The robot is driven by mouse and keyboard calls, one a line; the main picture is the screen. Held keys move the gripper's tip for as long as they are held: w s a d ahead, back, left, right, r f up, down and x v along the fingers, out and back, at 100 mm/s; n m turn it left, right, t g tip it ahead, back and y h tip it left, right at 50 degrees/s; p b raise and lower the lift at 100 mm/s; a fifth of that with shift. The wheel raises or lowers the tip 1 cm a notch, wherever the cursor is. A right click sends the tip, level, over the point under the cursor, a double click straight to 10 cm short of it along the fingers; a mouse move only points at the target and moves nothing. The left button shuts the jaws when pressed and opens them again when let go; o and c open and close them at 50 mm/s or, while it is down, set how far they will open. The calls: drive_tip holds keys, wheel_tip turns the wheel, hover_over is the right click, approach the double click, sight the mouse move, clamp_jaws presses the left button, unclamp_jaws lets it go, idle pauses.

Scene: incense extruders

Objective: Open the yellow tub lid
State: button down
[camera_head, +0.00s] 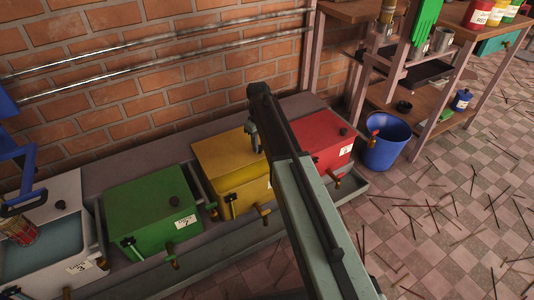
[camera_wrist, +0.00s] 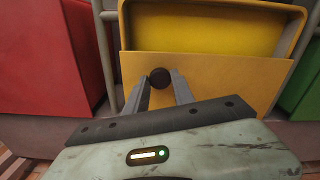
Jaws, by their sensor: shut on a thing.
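The yellow tub (camera_head: 252,193) stands between the green and red tubs. Its flat yellow lid (camera_head: 217,154) shows left of my arm in the head view. In the wrist view the lid (camera_wrist: 215,78) lies across the near part, and past its straight edge the tub's rim (camera_wrist: 124,28) and bright yellow inside show. I cannot tell whether the lid is slid or tilted. My gripper (camera_wrist: 160,84) is shut on the lid's dark round knob (camera_wrist: 160,77), one finger on each side. My arm hides the knob in the head view, where my gripper (camera_head: 253,137) is partly seen.
A green tub (camera_head: 150,205) stands left and a red tub (camera_head: 318,135) right. A pale open tub (camera_head: 70,253) is at far left. A brick wall with metal pipes (camera_head: 150,66) rises behind. A blue bucket (camera_head: 388,148) and wooden shelves (camera_head: 420,104) are at right. Sticks litter the floor.

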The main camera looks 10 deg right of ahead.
hover_over(249, 139)
drive_tip(key=shift+w, duration=0.2)
drive_tip(key=c, duration=1.1)
unclamp_jaws()
drive_tip(key=shift+o, duration=0.2)
wheel_tip(249, 139, up, 8)
drive_tip(key=p, duration=0.8)
drive_tip(key=shift+f, duration=0.1)
